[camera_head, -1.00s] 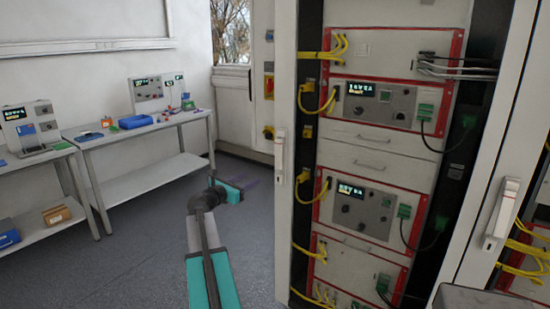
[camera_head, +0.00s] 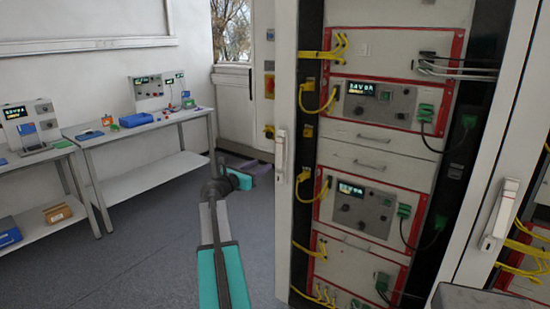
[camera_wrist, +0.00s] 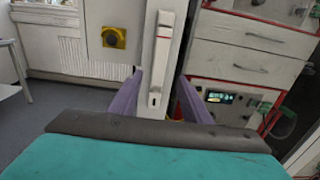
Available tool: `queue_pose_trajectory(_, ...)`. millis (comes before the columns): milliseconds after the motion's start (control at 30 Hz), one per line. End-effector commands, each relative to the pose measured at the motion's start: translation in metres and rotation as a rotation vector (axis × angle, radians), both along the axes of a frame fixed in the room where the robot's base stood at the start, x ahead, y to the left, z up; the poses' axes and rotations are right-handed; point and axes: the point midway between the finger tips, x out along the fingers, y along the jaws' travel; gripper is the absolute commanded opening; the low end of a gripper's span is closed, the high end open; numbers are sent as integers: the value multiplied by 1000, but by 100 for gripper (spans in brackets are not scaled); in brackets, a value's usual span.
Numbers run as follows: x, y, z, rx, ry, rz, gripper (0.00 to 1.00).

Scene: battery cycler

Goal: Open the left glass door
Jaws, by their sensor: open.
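The left glass door's white upright handle (camera_head: 280,154) sits on the pale frame (camera_head: 285,230) at the left of the cabinet front. The door looks closed. In the wrist view the handle (camera_wrist: 161,58) stands upright in the middle, with a dark keyhole low on it. My gripper (camera_head: 256,166) is left of the handle in the head view. In the wrist view its two purple fingers (camera_wrist: 160,76) are open, one on each side of the handle's lower part. I see no finger clearly touching it, and the depth between them is hard to judge.
A second white handle (camera_head: 500,212) is on the frame at the right. Rack units with red borders (camera_head: 375,105) and yellow cables fill the cabinet. Workbenches (camera_head: 140,131) with instruments stand at the left. The grey floor (camera_head: 150,245) between is clear.

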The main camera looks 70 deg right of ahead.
Motion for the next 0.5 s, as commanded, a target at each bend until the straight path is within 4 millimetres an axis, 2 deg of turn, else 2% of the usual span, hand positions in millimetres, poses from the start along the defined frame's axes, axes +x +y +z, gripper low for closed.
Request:
queue_pose_trajectory(33,-2,-9,1,0,1,-2,44)
queue_pose_trajectory(500,-17,-67,2,0,0,-2,44)
